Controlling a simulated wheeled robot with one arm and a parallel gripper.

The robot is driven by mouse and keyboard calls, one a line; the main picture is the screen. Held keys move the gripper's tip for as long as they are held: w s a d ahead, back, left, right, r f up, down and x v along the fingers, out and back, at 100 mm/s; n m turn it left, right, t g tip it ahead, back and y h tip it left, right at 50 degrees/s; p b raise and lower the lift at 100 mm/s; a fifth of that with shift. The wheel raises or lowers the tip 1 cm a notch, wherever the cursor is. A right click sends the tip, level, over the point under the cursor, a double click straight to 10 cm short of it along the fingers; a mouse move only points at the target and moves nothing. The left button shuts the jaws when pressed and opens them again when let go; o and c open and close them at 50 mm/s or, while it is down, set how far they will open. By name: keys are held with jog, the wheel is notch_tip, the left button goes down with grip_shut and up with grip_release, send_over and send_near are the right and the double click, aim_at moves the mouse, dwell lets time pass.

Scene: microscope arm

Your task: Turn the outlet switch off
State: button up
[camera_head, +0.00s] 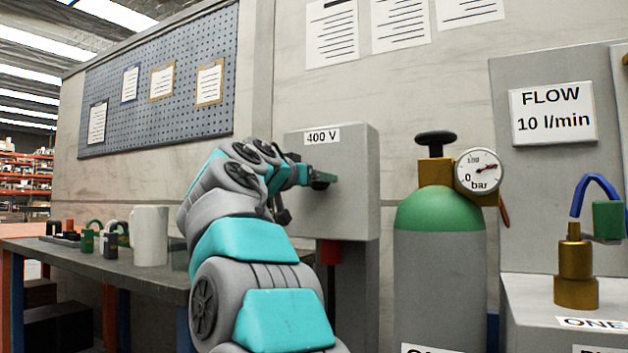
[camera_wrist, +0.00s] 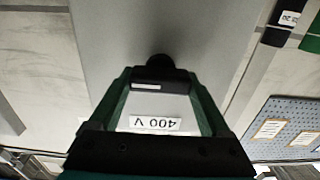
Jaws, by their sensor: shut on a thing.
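The outlet is a grey box (camera_head: 355,195) labelled 400 V on the wall, right of the arm in the head view. Its black switch handle (camera_wrist: 160,87), with a white mark, shows in the wrist view in front of a round dark hub (camera_wrist: 160,62). My gripper (camera_wrist: 160,79) has its green fingers on both sides of the handle and is shut on it. In the head view my gripper (camera_head: 322,180) is at the box's front face, and the handle is mostly hidden. The 400 V label (camera_wrist: 155,123) shows upside down between the fingers.
A red plug (camera_head: 331,251) is under the box. A green-topped gas cylinder (camera_head: 440,270) with a gauge (camera_head: 480,170) stands close to the right. A workbench (camera_head: 110,272) with a white mug-like cylinder (camera_head: 150,236) and several padlocks is on the left.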

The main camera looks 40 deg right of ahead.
jog(key=shift+n, duration=0.3)
jog(key=n+p, duration=0.1)
jog(key=n, duration=0.2)
jog(key=shift+r, duration=0.1)
jog(key=n+p, duration=0.4)
jog(key=n, duration=0.1)
jog(key=shift+w+r+n, duration=0.1)
jog(key=shift+w+n, duration=0.05)
jog(key=shift+n, duration=0.25)
jog(key=n+p, duration=0.7)
jog(key=p, duration=0.1)
jog(key=shift+w+f+n, duration=0.1)
jog(key=shift+f+n, duration=0.2)
jog(key=shift+n, duration=0.1)
jog(key=shift+a+f+n+p, duration=0.1)
jog(key=shift+f+n+p, duration=0.05)
jog(key=shift+n+p, duration=0.25)
jog(key=o, duration=1.2)
